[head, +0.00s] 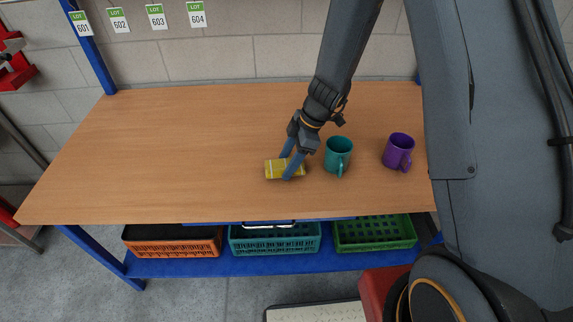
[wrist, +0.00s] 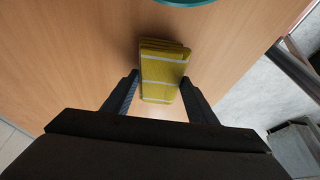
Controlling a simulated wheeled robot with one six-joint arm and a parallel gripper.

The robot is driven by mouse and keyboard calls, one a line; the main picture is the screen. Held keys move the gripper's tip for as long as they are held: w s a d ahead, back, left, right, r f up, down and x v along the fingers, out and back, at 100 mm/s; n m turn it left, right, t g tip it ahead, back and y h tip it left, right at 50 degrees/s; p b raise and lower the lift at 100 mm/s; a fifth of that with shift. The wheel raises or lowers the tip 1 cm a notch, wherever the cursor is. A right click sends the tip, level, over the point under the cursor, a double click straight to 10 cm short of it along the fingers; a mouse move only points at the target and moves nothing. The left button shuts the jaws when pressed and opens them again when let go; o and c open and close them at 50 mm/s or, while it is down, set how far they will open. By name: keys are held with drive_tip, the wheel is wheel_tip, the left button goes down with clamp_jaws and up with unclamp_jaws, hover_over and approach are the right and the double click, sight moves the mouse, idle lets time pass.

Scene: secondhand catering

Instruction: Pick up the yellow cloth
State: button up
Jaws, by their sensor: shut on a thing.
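The yellow cloth (head: 274,169) is a folded block with pale stripes at the front middle of the wooden table. My gripper (head: 287,166) comes down over it and is shut on it. In the wrist view the cloth (wrist: 162,72) sits between the two dark fingers of my gripper (wrist: 160,92), one finger at each side. I cannot tell whether the cloth is resting on the table or slightly above it.
A teal mug (head: 338,155) stands close to the right of my gripper, and a purple mug (head: 398,151) stands farther right. The table's (head: 150,150) left half is clear. Orange (head: 172,247), teal (head: 274,244) and green (head: 374,238) crates sit on the blue shelf below.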

wheel_tip(320, 180, up, 9)
drive_tip(key=b, duration=0.2)
idle(0.3)
